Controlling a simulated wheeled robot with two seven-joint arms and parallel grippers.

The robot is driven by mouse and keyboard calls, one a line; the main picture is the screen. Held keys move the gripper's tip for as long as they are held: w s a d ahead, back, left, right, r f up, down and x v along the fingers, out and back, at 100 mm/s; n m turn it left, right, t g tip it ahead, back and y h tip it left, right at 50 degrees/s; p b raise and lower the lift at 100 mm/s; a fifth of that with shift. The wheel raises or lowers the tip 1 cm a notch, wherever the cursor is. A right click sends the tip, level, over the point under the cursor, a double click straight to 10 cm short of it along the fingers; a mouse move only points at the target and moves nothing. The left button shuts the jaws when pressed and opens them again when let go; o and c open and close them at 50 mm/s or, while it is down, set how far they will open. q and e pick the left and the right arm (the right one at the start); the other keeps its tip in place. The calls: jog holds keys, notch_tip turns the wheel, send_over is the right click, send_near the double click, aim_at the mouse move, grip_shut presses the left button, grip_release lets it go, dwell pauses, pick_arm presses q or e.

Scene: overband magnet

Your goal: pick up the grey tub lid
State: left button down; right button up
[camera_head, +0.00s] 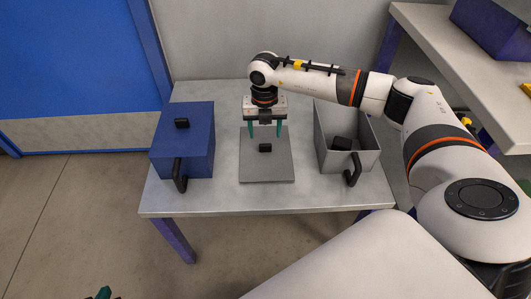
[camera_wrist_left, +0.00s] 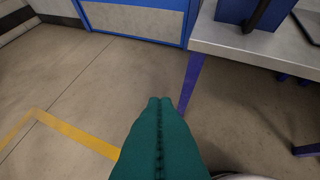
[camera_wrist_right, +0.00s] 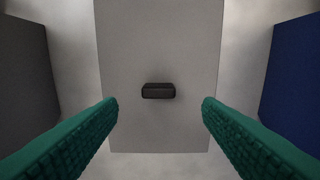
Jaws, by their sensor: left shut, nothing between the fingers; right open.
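The grey tub lid (camera_head: 267,168) lies flat on the table between a blue tub and a grey tub. It is a flat grey plate with a small black handle (camera_head: 265,148) in its middle. My right gripper (camera_head: 265,134) is open above the lid, with its green fingers pointing down. In the right wrist view the lid (camera_wrist_right: 160,45) lies below, and its handle (camera_wrist_right: 158,91) sits between the two spread fingers, apart from both. My left gripper (camera_head: 104,293) is at the bottom left edge of the head view. In the left wrist view its fingers (camera_wrist_left: 159,102) are shut, over bare floor.
A closed blue tub (camera_head: 185,140) with black handles stands at the table's left. An open grey tub (camera_head: 345,140) stands at the right, with a dark object inside. Another table (camera_head: 460,50) is at the far right. The front table edge (camera_head: 265,210) is clear.

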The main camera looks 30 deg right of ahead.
aim_at(266, 144)
notch_tip(266, 144, down, 5)
jog(key=shift+s+b, duration=0.15)
jog(key=shift+b, duration=0.65)
jog(key=shift+f, duration=0.15)
pick_arm(q)
jog(key=w+d+r+t+h, duration=0.1)
jog(key=w+d+r+t, duration=0.1)
jog(key=w+r+t, duration=0.2)
jog(key=shift+w+r+t, duration=0.3)
jog(key=shift+r+t, duration=0.1)
jog(key=shift+r, duration=0.25)
pick_arm(e)
jog(key=shift+c, duration=0.2)
jog(key=c, duration=1.1)
